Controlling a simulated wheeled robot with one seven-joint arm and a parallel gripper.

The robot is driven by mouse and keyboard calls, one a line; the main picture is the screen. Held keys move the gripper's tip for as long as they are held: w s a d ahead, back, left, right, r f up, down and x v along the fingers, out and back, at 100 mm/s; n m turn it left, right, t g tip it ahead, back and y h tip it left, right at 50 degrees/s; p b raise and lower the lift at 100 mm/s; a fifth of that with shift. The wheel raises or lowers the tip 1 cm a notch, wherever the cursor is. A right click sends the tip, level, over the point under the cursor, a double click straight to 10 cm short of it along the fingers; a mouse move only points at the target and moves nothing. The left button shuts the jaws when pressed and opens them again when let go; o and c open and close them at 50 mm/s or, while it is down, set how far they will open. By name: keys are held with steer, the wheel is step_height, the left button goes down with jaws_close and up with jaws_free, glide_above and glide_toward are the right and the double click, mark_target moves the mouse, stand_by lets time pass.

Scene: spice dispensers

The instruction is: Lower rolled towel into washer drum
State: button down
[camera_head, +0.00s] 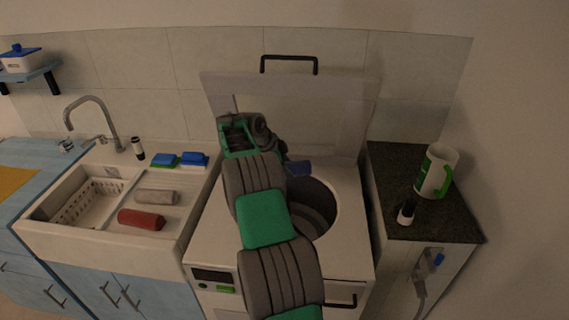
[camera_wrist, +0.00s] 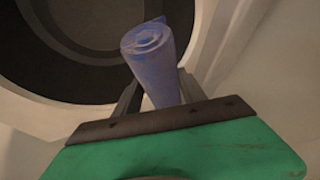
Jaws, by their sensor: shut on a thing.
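A rolled blue towel (camera_wrist: 155,62) is held between the fingers of my gripper (camera_wrist: 158,98) in the wrist view. In the head view the blue towel (camera_head: 299,168) shows at the back edge of the drum opening, partly hidden by my arm. The top-loading washer (camera_head: 350,225) stands in the middle with its lid raised. Its round drum (camera_head: 318,205) is open, and my arm covers its left part. In the wrist view the dark drum opening (camera_wrist: 75,75) lies behind and to the left of the towel. The head view does not clearly show how high the towel is.
The raised lid (camera_head: 335,110) stands behind my arm. A grey rolled towel (camera_head: 157,197) and a red one (camera_head: 141,219) lie on the sink's drainboard at the left. A white and green jug (camera_head: 435,171) and a small dispenser (camera_head: 406,213) stand on the dark counter at the right.

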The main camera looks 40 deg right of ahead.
step_height(320, 180, down, 26)
steer(key=b, duration=1.9)
steer(key=shift+w+a+f, duration=0.1)
steer(key=shift+f, duration=0.1)
steer(key=c, duration=0.6)
jaws_free()
steer(key=v, duration=0.7)
steer(key=shift+a+r, duration=0.25)
steer(key=shift+r, duration=0.1)
